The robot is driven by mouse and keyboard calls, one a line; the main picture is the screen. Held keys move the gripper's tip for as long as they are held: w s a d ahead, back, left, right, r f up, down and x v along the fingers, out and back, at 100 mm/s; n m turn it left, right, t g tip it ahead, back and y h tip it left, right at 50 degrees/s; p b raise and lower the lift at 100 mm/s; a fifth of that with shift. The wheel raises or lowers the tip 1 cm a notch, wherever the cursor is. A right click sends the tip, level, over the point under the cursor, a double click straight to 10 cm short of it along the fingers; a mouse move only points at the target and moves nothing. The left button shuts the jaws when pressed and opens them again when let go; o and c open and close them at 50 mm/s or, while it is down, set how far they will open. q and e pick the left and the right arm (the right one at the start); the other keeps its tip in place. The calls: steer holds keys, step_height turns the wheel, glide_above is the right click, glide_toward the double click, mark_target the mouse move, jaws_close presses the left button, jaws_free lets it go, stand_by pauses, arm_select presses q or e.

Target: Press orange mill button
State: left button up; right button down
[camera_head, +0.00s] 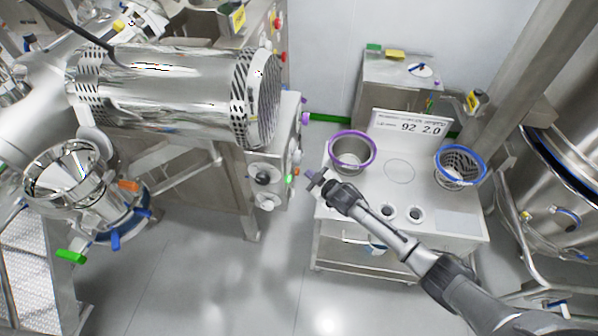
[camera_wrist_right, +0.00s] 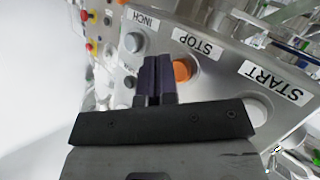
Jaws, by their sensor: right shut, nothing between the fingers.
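The orange button (camera_wrist_right: 182,70) shows in the right wrist view on a grey control panel, beside the STOP label (camera_wrist_right: 196,45). It is partly hidden behind my right gripper's fingers. My right gripper (camera_wrist_right: 155,60) is shut and empty, its dark fingertips just left of the button in the picture; I cannot tell whether they touch it. In the head view the right gripper (camera_head: 316,181) is to the right of the panel (camera_head: 268,168) below the perforated steel drum. My left gripper is not in view.
The panel also has an INCH button (camera_wrist_right: 134,42) and a pale button (camera_wrist_right: 256,110) near the START label. A steel table (camera_head: 345,205) holds a purple-rimmed bowl (camera_head: 352,150), a blue-rimmed basket (camera_head: 459,166) and a scale display (camera_head: 411,127). Open floor lies between table and machine.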

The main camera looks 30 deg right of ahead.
steer(key=shift+w+a, duration=0.3)
stand_by(0.4)
steer(key=shift+w+a, duration=0.25)
steer(key=shift+a, duration=0.05)
stand_by(0.4)
steer(key=shift+w+a, duration=0.1)
stand_by(0.4)
steer(key=shift+s+d+p, duration=0.35)
steer(key=shift+s+d, duration=0.3)
steer(key=shift+d, duration=0.05)
